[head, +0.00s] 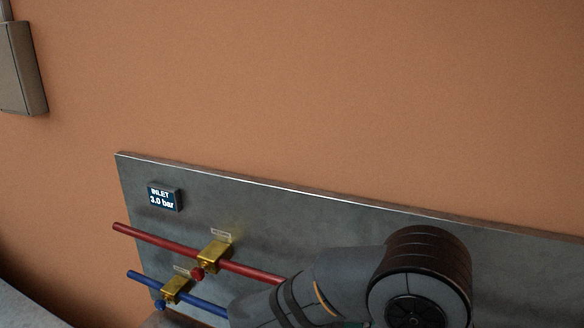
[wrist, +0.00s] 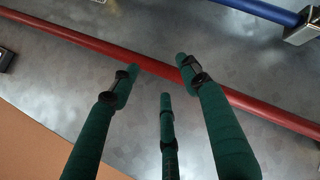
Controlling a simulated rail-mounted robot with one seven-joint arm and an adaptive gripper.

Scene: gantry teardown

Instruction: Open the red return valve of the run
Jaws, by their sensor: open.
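In the head view, a red pipe (head: 150,237) carries a brass valve (head: 213,257) with a red knob (head: 197,273). The small label above it is too small to read. My arm hides the pipe further right, so I cannot see what else sits there. In the wrist view, my gripper (wrist: 160,80) has three green fingers spread apart, open and empty. The red pipe (wrist: 80,40) runs across behind the fingertips; I cannot tell whether they touch it. No red knob shows in the wrist view. My gripper is hidden in the head view.
A blue pipe (head: 207,304) with a brass valve (head: 174,289) and blue knob (head: 160,304) runs below. A display (head: 164,197) reads INLET 3.0 bar on the grey panel (head: 290,220). The wrist view shows a metal fitting (wrist: 302,32) on the blue pipe (wrist: 262,10).

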